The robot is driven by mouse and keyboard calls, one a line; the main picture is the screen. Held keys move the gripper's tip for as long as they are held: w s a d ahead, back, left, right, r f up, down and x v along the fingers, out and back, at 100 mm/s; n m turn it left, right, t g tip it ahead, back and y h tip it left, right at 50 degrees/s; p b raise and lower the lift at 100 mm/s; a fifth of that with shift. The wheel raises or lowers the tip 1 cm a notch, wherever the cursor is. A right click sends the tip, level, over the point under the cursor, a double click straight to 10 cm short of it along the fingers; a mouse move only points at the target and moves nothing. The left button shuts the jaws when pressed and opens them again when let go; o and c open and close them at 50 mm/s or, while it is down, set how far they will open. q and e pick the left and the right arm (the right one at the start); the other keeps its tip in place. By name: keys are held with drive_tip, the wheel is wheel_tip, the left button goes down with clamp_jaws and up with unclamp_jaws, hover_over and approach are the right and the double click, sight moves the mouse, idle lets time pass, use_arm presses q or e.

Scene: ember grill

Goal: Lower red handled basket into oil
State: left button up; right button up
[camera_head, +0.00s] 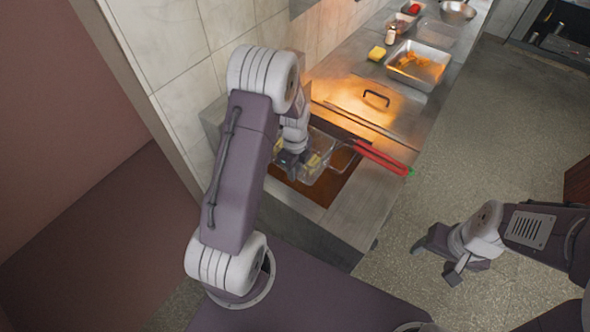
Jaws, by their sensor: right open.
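A wire basket (327,178) with yellowish pieces in it sits at the fryer well. Its red handle (380,157) reaches out to the right over the steel counter and has a green tip. Brown oil (318,191) shows around and below the basket. I cannot tell how deep the basket sits. My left gripper (291,164) points down at the basket's left side, apart from the red handle. Its fingers are small and partly hidden by the arm, so their opening is unclear. My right gripper (438,261) is open and empty over the floor, right of the counter.
Behind the fryer are a steel lid with a black handle (376,97), a yellow block (377,53), a steel tray (418,65) with orange food, a shaker (391,35) and bowls. A tiled wall (170,45) borders the left.

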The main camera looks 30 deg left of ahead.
use_arm(q)
wheel_tip(320, 180, up, 9)
drive_tip(key=shift+r+b, duration=0.1)
drive_tip(key=shift+b, duration=0.5)
